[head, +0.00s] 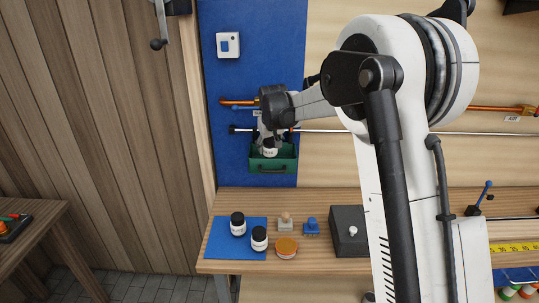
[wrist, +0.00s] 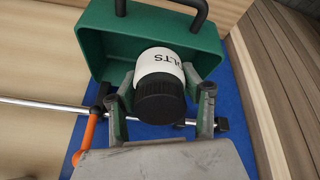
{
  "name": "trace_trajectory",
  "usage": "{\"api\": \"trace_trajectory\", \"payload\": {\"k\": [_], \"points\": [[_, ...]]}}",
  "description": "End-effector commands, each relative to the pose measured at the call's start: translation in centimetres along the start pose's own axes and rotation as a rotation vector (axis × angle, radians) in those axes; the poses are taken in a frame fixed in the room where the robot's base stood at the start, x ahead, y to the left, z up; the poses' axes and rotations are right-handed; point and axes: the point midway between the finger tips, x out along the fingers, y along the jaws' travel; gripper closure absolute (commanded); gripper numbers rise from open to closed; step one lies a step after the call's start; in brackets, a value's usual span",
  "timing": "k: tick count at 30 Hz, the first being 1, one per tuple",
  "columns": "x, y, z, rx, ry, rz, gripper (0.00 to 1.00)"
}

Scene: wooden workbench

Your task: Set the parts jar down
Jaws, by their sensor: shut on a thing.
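The parts jar (wrist: 160,98) has a black lid and a white label with letters ending in "LTS". My gripper (wrist: 160,78) is shut on it, with one finger on each side. In the head view my gripper (head: 268,138) is at the green bin (head: 286,165) on the blue wall panel, and the jar's white part (head: 269,151) shows at the bin's opening. In the wrist view the jar's far end is at the green bin (wrist: 110,45). I cannot tell whether the jar touches the bin floor.
Two similar black-lidded jars (head: 238,224) (head: 259,239) stand on or by the blue mat (head: 222,250) on the bench below. An orange-lidded tin (head: 287,247), small stamp-like objects and a dark box (head: 348,236) are beside them. A rod and an orange-handled tool (wrist: 90,130) lie close to the bin.

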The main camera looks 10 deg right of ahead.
Motion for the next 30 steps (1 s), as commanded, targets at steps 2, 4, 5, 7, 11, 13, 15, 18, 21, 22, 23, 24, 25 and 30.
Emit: {"api": "trace_trajectory", "payload": {"k": [2, 4, 5, 7, 11, 13, 15, 18, 21, 22, 23, 24, 25, 30], "points": [[1.2, 0.0, 0.2, 0.0, 0.001, 0.0, 0.95], [1.8, 0.0, 0.3, 0.0, 0.001, 0.0, 0.95], [2.1, 0.0, 0.3, 0.0, 0.001, 0.0, 0.95], [2.4, -0.1, 0.4, 0.0, 0.001, 0.0, 0.95], [3.3, -0.1, 0.5, 0.0, 0.0, 0.0, 0.95], [4.2, -0.1, 0.7, 0.0, 0.0, 0.0, 0.95], [4.4, 0.1, 0.5, 0.002, -0.026, -0.011, 0.95], [4.4, 0.2, 0.1, 0.006, -0.087, -0.036, 0.95], [4.6, 0.3, -0.1, 0.01, -0.144, -0.059, 0.95], [4.5, 0.3, -0.2, 0.011, -0.162, -0.066, 0.95], [4.6, 0.4, -0.2, 0.012, -0.18, -0.074, 0.95], [4.6, 0.4, -0.3, 0.013, -0.204, -0.083, 0.95], [4.7, 0.5, -0.4, 0.015, -0.219, -0.09, 0.95], [5.1, 0.5, -0.4, 0.017, -0.281, -0.116, 0.95]]}}
